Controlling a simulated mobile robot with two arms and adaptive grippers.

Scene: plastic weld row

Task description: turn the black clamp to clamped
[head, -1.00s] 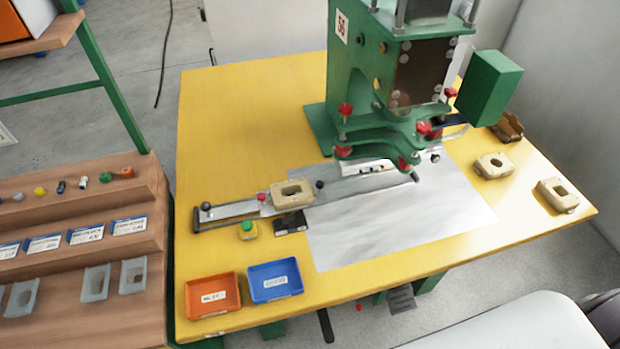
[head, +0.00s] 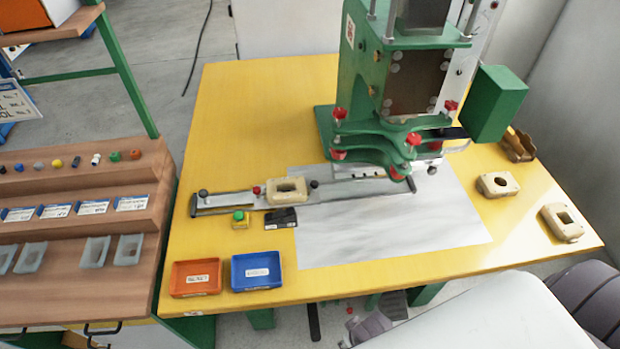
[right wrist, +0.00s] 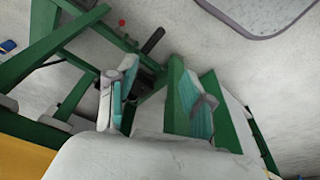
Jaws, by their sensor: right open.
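A slide rail (head: 240,200) lies on the yellow table with a beige fixture block (head: 288,190) on it. Small black knobs stand on the rail, one at its left end (head: 203,193) and one just right of the block (head: 314,184). A red knob (head: 257,190) is left of the block. I cannot tell which black knob is the clamp, or how it is turned. My right gripper (right wrist: 158,98) is open and empty in the right wrist view, over the floor and green table frame, away from the rail. My left gripper is not seen.
A green press (head: 400,100) with red knobs stands at the back. An orange tray (head: 195,291) and a blue tray (head: 257,285) sit at the front left, near a green button (head: 239,216). Two loose beige blocks (head: 497,184) (head: 562,222) lie at right. A wooden rack (head: 90,245) stands left.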

